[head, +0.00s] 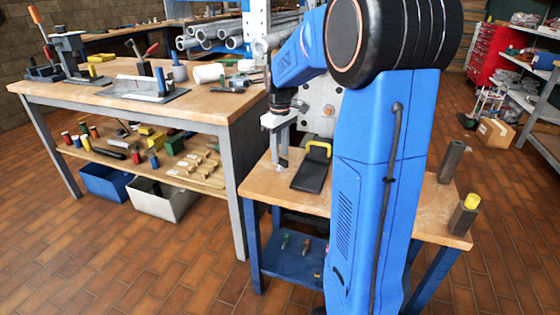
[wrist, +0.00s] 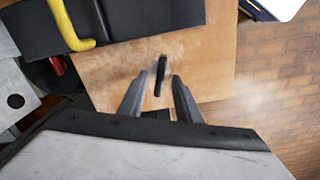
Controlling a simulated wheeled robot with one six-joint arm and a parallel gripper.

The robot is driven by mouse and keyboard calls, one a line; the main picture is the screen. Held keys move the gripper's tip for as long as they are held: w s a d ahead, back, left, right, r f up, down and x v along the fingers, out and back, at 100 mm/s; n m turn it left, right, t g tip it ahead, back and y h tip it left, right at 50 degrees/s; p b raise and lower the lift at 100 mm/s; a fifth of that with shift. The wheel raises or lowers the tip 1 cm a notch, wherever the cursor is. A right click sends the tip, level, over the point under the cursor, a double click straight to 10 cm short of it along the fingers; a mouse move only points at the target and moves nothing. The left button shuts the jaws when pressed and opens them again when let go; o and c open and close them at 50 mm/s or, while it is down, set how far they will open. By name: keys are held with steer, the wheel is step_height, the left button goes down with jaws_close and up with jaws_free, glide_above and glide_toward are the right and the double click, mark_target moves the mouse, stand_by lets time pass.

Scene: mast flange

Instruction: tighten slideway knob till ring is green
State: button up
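My gripper (head: 280,162) points down over the left part of the small wooden-topped table (head: 262,187) in the head view. In the wrist view its two grey fingers (wrist: 158,80) are spread apart, with nothing visibly clamped. A thin dark bar (wrist: 160,76) shows between and just beyond the fingertips; I cannot tell whether it is the slideway knob or whether the fingers touch it. No coloured ring can be made out in either view. A dark block with a yellow handle (head: 318,147) lies right of my gripper; the handle also shows in the wrist view (wrist: 68,25).
A pale plate with holes (head: 322,104) stands behind the gripper, close by; its edge shows at left in the wrist view (wrist: 14,100). Two grey posts (head: 451,161), one yellow-topped (head: 464,216), stand at the table's right. A cluttered workbench (head: 215,107) is at left.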

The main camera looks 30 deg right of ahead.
mark_target(280, 164)
steer(key=shift+f, duration=2)
jaws_close()
